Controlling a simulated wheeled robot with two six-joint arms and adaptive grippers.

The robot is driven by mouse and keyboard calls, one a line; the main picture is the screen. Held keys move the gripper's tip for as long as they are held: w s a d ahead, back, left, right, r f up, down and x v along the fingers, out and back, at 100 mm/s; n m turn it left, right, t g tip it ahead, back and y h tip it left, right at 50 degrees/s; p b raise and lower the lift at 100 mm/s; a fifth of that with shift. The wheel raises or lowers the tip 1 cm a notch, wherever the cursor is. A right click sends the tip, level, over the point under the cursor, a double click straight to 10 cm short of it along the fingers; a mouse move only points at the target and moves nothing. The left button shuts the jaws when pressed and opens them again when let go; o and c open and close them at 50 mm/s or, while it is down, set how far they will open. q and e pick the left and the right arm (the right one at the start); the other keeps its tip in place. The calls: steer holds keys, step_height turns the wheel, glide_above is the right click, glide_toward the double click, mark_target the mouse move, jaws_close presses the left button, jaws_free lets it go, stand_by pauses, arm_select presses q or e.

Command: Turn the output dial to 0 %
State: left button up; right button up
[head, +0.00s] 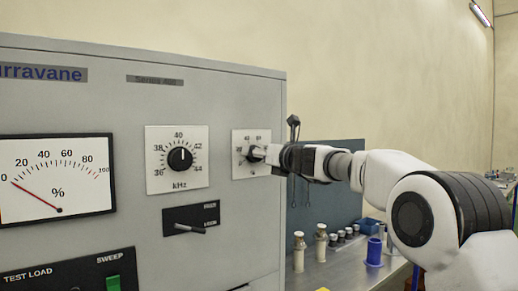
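The dial at the right of the grey cabinet front, on a small white scale plate (240,138), is largely covered by my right gripper (257,153). Its fingertips are at the dark knob, and I cannot tell whether they are closed on it. The knob's pointer is hidden, and the visible scale numbers are too small to read surely. A percent meter (56,178) at the left has its red needle near 0. My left gripper is not in view.
A kHz dial (180,159) points up near 40. Below it is a lever switch (190,228), and at the lower left a green sweep switch (113,284). Right of the cabinet, a bench (335,272) carries bottles (299,251) and a blue cylinder (374,252).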

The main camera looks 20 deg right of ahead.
steer(key=shift+d, duration=0.1)
steer(key=c, duration=1.1)
steer(key=shift+c, duration=0.2)
